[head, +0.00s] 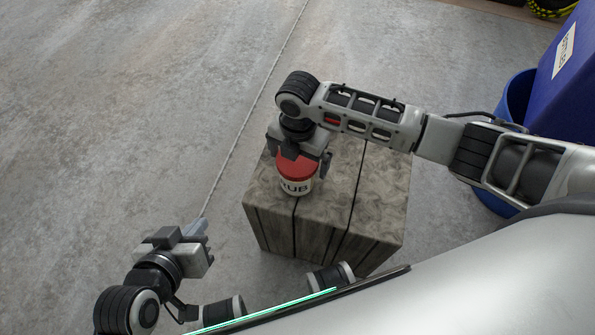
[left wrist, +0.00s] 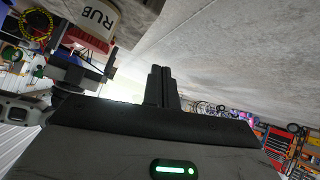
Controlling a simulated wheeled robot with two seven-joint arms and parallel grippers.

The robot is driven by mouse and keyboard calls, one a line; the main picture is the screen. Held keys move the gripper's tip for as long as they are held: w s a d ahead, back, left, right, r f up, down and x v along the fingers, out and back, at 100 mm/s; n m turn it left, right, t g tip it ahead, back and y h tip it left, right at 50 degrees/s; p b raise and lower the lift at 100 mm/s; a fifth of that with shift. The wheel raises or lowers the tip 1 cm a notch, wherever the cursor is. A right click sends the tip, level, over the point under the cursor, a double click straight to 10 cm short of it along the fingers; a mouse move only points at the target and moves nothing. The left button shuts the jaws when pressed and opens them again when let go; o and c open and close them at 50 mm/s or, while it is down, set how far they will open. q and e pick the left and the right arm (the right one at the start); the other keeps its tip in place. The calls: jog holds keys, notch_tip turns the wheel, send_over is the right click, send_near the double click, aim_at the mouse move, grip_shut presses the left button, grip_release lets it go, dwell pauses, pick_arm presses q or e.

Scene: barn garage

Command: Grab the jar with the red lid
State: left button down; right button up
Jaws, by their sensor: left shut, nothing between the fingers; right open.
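The jar (head: 296,180) has a red lid and a pale body with dark lettering ending in "UB". It stands upright on a wooden crate (head: 370,205). My right gripper (head: 306,168) is open right above the jar, with its fingers around the lid's sides; whether they touch it I cannot tell. My left gripper (head: 203,228) is shut and empty, low and to the left of the crate, over the floor. In the left wrist view the jar (left wrist: 98,18) appears tilted at the top, and the left fingers (left wrist: 161,75) are closed together.
A blue bin (head: 515,100) with a blue labelled box (head: 570,60) stands at the right, behind my right arm. The concrete floor (head: 140,100) to the left of the crate is clear. Colourful shelving or clutter (left wrist: 285,145) lies in the left wrist view's background.

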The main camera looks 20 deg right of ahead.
notch_tip(320, 180, down, 3)
jog(key=shift+b, duration=0.3)
jog(key=shift+r, duration=0.1)
jog(key=c, duration=1.1)
pick_arm(q)
jog(key=shift+d+r+t, duration=0.25)
jog(key=shift+r+t, duration=0.05)
jog(key=shift+r, duration=0.15)
pick_arm(e)
jog(key=shift+r, duration=0.15)
